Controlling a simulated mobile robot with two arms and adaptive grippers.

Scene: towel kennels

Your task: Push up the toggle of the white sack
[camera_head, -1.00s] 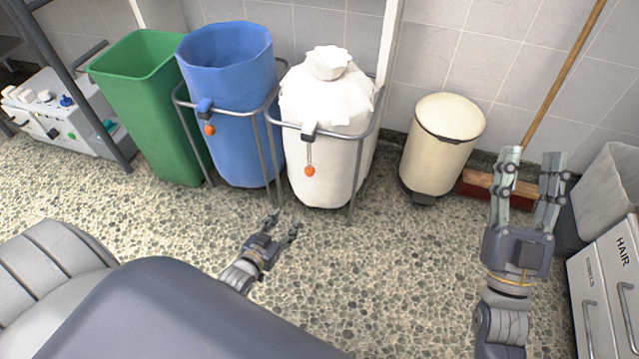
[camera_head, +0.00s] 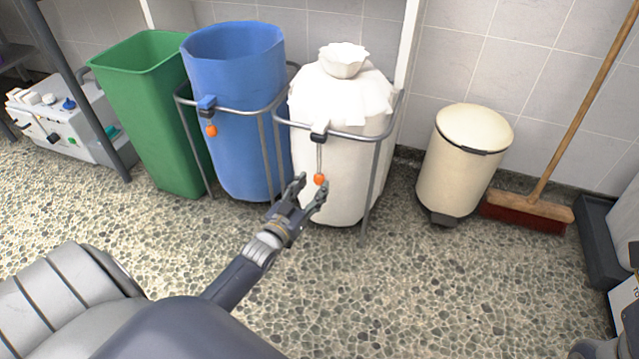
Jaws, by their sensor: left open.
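The white sack (camera_head: 341,108) stands in a grey metal ring stand, its gathered top tied into a tuft. A dark clip (camera_head: 319,132) sits on the stand's front rail. From it a thin cord or rod hangs down to an orange toggle (camera_head: 320,179) in front of the sack. My left gripper (camera_head: 312,189) is open, with its fingertips close to the orange toggle, one finger to its left and one just below it. I cannot tell whether they touch it. My right gripper is out of view; only a dark bit of my arm may show at the bottom right corner.
A blue sack (camera_head: 236,130) in a like stand, with its own orange toggle (camera_head: 211,131), is left of the white one. A green bin (camera_head: 150,110) stands further left. A cream pedal bin (camera_head: 462,165) and a broom (camera_head: 528,211) are at right. The floor in front is clear.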

